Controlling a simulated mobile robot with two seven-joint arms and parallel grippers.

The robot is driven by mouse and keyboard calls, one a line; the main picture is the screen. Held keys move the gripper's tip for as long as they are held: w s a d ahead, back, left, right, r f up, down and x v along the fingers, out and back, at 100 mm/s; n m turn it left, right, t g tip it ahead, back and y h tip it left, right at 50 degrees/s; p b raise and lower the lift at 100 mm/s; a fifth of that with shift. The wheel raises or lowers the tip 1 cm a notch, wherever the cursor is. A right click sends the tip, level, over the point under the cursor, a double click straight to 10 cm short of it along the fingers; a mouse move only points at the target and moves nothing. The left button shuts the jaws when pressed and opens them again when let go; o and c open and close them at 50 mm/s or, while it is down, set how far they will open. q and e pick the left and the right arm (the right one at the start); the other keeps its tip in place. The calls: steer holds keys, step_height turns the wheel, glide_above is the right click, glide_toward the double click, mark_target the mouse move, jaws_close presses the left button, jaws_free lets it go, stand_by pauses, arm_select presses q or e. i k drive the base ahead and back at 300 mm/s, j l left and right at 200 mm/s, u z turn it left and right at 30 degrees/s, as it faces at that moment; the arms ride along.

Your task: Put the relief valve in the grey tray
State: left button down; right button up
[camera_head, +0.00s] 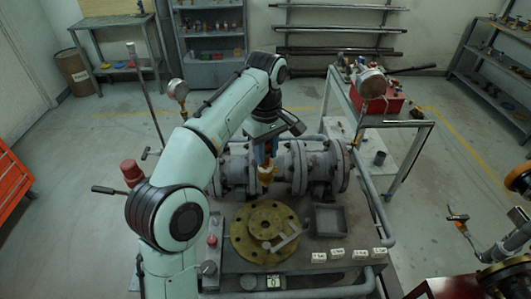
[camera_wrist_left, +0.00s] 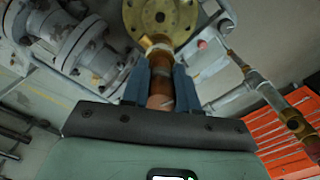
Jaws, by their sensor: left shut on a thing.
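My left gripper (camera_head: 264,158) points down over the bench and is shut on the relief valve (camera_head: 267,175), a small brass and copper-coloured fitting. In the left wrist view the blue fingers (camera_wrist_left: 160,88) clasp the valve's copper-brown body (camera_wrist_left: 160,70) from both sides. The valve hangs above the back edge of the brass flange, in front of the grey pipework. The grey tray (camera_head: 330,223) is a small, square, shallow tray on the bench, to the right of the flange and the gripper. It looks empty.
The round brass flange (camera_head: 247,232) lies on the bench left of the tray, with an L-shaped metal piece (camera_head: 288,238) on it. Grey flanged pipework (camera_head: 318,165) runs behind. Several white labels (camera_head: 338,254) stand in front of the tray. A red box (camera_head: 380,103) sits farther back.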

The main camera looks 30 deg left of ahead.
mark_target(336, 227)
steer(key=i+l, duration=0.2)
steer(key=l, duration=0.15)
steer(key=i+l, duration=0.35)
steer(key=l, duration=0.3)
